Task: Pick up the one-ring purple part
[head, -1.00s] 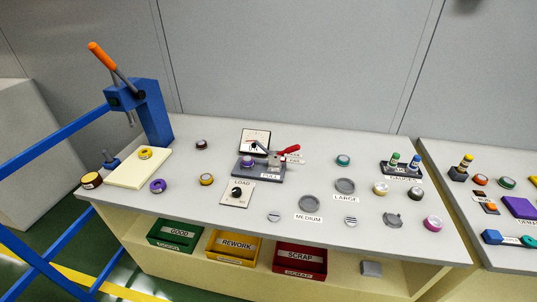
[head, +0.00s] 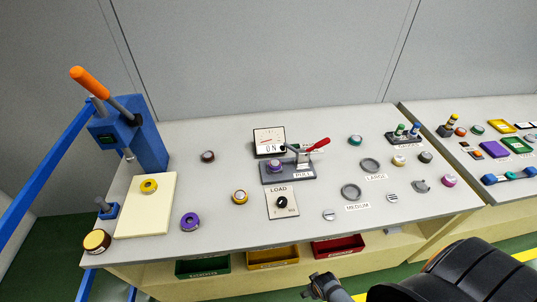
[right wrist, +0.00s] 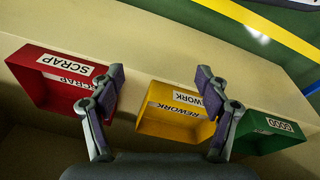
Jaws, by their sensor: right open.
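Rings on either are too small to count. My right gripper (head: 322,287) is at the bottom of the head view, in front of the table and apart from both parts. In the right wrist view my right gripper (right wrist: 160,78) is open and empty, facing the bins under the table. My left gripper is not in view.
Green (head: 203,268), yellow (head: 273,257) and red (head: 338,246) bins sit below the tabletop. A blue press (head: 135,140) with an orange handle stands at left. A LOAD dial (head: 282,202) and several other round parts are on the table. The front left tabletop is partly clear.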

